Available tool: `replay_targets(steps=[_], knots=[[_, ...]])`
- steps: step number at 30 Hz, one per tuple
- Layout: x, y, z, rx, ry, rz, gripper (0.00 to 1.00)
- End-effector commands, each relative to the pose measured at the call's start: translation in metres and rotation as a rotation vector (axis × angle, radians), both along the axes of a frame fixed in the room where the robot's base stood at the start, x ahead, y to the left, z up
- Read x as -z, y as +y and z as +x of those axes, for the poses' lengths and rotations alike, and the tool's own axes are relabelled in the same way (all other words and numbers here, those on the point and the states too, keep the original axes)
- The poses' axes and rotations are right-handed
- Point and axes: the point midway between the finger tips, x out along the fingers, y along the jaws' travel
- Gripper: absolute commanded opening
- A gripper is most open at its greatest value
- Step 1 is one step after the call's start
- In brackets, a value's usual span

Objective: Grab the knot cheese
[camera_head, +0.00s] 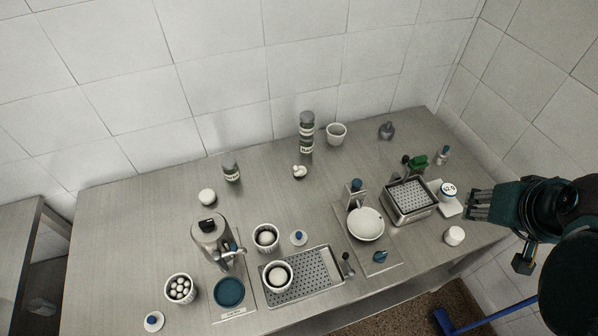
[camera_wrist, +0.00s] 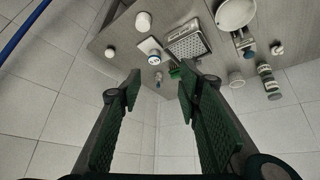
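A small white lumpy piece (camera_head: 299,172), which looks like the knot cheese, lies on the metal table in front of a tall green-and-white bottle (camera_head: 306,138). It also seems to show in the wrist view as a small white lump (camera_wrist: 277,49) near that bottle.
A perforated metal basket (camera_head: 410,218), a white scale (camera_head: 449,206) and a white cylinder (camera_head: 454,236) stand on the right side. A white dish (camera_head: 365,225) stands between there and the cheese. A white cup (camera_head: 336,134) stands behind. The table around the cheese is mostly clear.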

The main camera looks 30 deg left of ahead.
Motion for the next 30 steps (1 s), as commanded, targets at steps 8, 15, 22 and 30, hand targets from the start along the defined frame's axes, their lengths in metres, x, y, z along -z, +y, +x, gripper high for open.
replay_targets(steps=[8, 15, 22, 30], knots=[[-0.008, 0.031, 0.032, -0.132, 0.059, -0.041, 0.35], [-0.01, 0.06, 0.058, -0.25, 0.11, -0.078, 0.35], [-0.008, 0.091, 0.083, -0.364, 0.155, -0.111, 0.35], [-0.001, 0.13, 0.111, -0.5, 0.207, -0.149, 0.35]])
